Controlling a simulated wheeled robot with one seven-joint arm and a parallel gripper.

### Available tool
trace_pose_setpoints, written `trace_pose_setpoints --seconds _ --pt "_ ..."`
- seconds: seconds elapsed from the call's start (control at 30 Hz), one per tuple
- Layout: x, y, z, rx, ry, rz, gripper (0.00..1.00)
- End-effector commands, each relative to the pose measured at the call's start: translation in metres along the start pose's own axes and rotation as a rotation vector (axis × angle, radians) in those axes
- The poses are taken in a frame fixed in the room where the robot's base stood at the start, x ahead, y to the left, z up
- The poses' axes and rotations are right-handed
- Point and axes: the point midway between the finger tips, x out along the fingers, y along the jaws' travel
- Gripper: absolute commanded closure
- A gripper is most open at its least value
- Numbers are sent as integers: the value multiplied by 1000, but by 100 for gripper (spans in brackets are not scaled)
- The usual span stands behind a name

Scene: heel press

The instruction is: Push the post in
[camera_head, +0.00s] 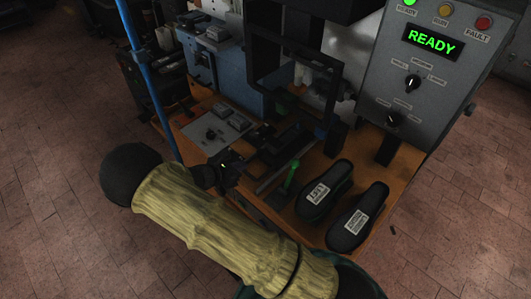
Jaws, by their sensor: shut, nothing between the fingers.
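A green upright piece with a rounded top (291,174), the likeliest post, stands at the front of the orange bench beside the press bed. How far it stands out of its seat cannot be told. The dark end of my arm, with my gripper (232,174), is just left of the green piece, apart from it in the picture. It looks shut and empty; the fingertips are dark and hard to make out. My yellow arm link covers the bench's front left part. The press (290,128) has a black frame over its dark bed.
Two black shoe soles with white labels (325,190) (359,216) lie right of the green piece. A grey control box (420,75) reads READY, with its green lamp lit. A blue-grey cabinet (238,80) stands behind. A small grey switch panel (215,132) is at left.

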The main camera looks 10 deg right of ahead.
Motion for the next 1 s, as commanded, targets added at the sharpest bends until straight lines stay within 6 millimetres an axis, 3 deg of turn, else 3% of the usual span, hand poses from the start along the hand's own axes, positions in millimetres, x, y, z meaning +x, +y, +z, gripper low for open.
trace_pose_setpoints --seconds 0.27,0.83,1.0 --pt "13 0 2 0 -2 -3 100" --pt "101 -1 3 0 -1 -3 100" --pt "122 -1 17 0 -1 -3 100"
